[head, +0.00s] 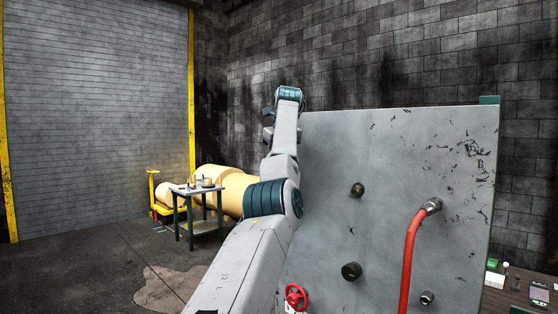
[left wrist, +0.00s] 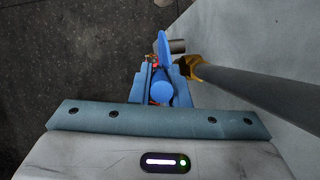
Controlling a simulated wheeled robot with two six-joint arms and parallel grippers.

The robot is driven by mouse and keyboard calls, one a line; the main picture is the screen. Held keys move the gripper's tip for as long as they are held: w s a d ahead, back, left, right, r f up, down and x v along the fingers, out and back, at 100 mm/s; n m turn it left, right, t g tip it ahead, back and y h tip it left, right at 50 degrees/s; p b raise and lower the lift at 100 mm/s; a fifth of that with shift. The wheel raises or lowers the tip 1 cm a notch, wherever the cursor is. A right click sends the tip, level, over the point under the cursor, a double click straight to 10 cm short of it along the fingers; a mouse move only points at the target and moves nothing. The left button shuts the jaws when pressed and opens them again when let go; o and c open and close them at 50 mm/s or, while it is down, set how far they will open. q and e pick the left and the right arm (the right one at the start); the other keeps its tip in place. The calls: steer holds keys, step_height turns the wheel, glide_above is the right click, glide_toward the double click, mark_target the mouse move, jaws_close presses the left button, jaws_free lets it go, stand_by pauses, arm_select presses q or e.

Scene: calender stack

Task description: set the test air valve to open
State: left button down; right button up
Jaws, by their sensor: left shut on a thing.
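The test air valve shows in the left wrist view as a brass body (left wrist: 189,68) on a grey pipe (left wrist: 255,92), with a blue lever (left wrist: 163,48). My left gripper (left wrist: 162,85) is shut on the blue lever, which lies between its jaws and sticks out beyond them. The lever points up the picture, at an angle to the pipe; its exact turn is hard to tell. In the head view my left arm reaches up along the left side of the grey panel (head: 390,150); its jaws and the valve cannot be made out there. My right gripper is not in view.
On the panel are a red hose (head: 409,262), dark fittings (head: 351,271) and a red handwheel (head: 296,297) low down. A bench (head: 520,290) with small items is at right.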

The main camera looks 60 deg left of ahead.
arm_select(q)
steer(key=shift+r, duration=0.3)
steer(key=c, duration=1.5)
jaws_free()
steer(key=shift+o, duration=0.6)
steer(key=shift+a+f, duration=0.15)
steer(key=shift+r, duration=0.2)
steer(key=p+v, duration=0.2)
steer(key=v, duration=0.8)
steer(key=shift+r, duration=0.15)
steer(key=shift+s, duration=0.1)
